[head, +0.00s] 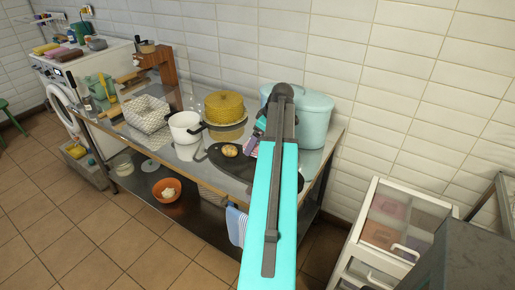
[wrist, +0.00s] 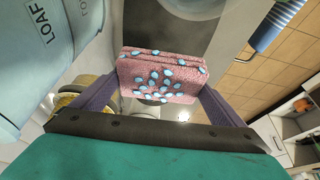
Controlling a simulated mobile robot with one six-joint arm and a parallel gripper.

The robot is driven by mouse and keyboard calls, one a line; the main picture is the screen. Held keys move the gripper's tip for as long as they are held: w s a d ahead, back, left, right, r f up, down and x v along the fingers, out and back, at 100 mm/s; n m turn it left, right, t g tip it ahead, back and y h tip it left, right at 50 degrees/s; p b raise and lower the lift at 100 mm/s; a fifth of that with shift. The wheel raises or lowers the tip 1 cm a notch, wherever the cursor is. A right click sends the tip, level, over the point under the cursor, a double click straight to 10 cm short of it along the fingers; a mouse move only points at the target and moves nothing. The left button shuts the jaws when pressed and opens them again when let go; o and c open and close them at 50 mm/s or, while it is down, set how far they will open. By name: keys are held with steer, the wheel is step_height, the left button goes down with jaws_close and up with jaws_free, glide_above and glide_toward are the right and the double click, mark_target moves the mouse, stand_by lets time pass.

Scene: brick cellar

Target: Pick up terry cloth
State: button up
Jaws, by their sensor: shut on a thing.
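The terry cloth (wrist: 158,80) is a folded pink pad with pale blue spots. It sits between the two fingers of my gripper (wrist: 160,88) in the wrist view, and the gripper is shut on it. In the head view a small pinkish part of the cloth (head: 250,147) shows left of my turquoise arm, over the right part of the steel table. My arm hides much of the gripper (head: 259,132) there. I cannot tell from these views how far the cloth is above the table.
Pale blue canisters (head: 315,130) stand close behind my arm. A dark board (head: 222,164) with a round brown item (head: 229,150) lies beside it. A white pot (head: 185,127) and a yellow ridged item (head: 224,106) stand left. A striped towel (head: 236,225) hangs at the table front.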

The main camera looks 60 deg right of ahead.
steer(key=shift+r, duration=0.3)
stand_by(0.4)
